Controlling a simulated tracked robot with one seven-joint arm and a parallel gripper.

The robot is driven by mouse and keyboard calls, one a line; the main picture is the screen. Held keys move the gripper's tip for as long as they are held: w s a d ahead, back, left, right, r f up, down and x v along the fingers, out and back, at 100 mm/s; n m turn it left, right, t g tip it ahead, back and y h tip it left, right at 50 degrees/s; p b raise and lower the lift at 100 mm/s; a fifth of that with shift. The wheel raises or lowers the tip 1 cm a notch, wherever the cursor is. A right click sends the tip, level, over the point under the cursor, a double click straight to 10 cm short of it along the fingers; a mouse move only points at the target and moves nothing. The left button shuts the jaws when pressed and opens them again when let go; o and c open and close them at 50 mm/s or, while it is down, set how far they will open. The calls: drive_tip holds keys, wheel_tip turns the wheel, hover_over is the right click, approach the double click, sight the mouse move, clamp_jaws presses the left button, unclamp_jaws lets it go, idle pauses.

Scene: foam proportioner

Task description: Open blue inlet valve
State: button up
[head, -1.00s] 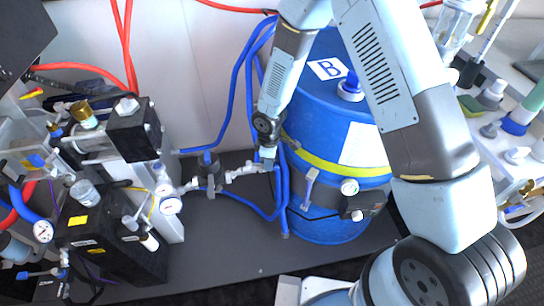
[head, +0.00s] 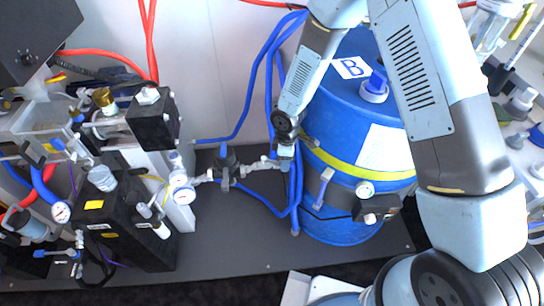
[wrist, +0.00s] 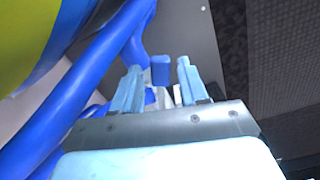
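In the wrist view, a blue valve handle (wrist: 160,70) stands between and just beyond my two pale fingertips. My gripper (wrist: 158,84) is open, with a gap visible on both sides of the handle; I cannot tell whether either finger touches it. In the head view, my gripper (head: 286,152) points down at the right end of the metal inlet fittings (head: 262,164), left of the blue drum marked B (head: 350,125). The handle is hidden behind my gripper and arm there.
Thick blue hoses (wrist: 90,95) run close along the left of my gripper in the wrist view. A black proportioner unit with gauges (head: 115,220) stands at the left in the head view. The dark floor plate (head: 240,245) is clear in front of the fittings.

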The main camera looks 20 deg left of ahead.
drive_tip(key=shift+o, duration=0.4)
drive_tip(key=shift+a+r, duration=0.1)
drive_tip(key=shift+r, duration=0.05)
drive_tip(key=shift+r, duration=3.85)
